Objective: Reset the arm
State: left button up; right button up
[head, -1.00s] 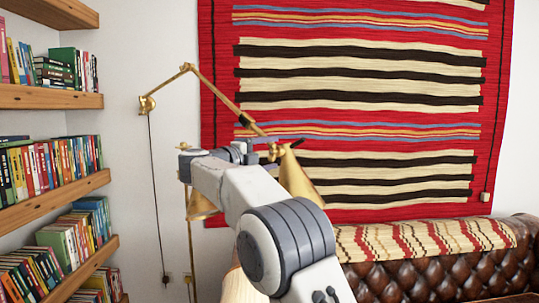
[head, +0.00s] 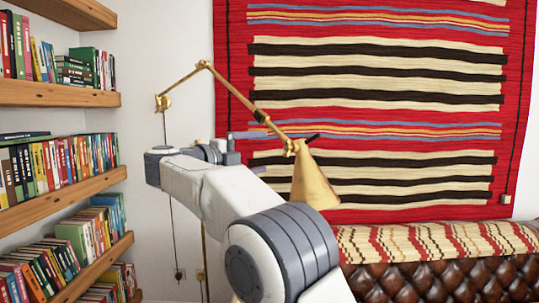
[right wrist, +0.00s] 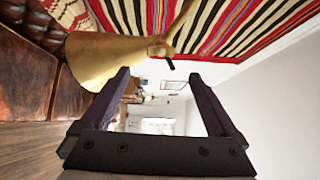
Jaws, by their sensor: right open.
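My right arm (head: 235,190) rises from the bottom middle of the head view and bends up to the left. Its right gripper (head: 252,152) is small there, in front of the wall and the rug's left edge, partly hidden behind the wrist. In the right wrist view the gripper (right wrist: 158,76) has its two dark fingers wide apart with nothing held between them. My left gripper is in neither view.
A brass wall lamp (head: 314,185) hangs close to the right gripper; its shade (right wrist: 100,65) looms beside one finger. Bookshelves (head: 60,205) stand left. A striped red rug (head: 375,105) hangs behind a brown leather sofa (head: 430,283).

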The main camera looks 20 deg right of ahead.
jog(key=shift+s+a, duration=0.15)
jog(key=shift+a, duration=0.15)
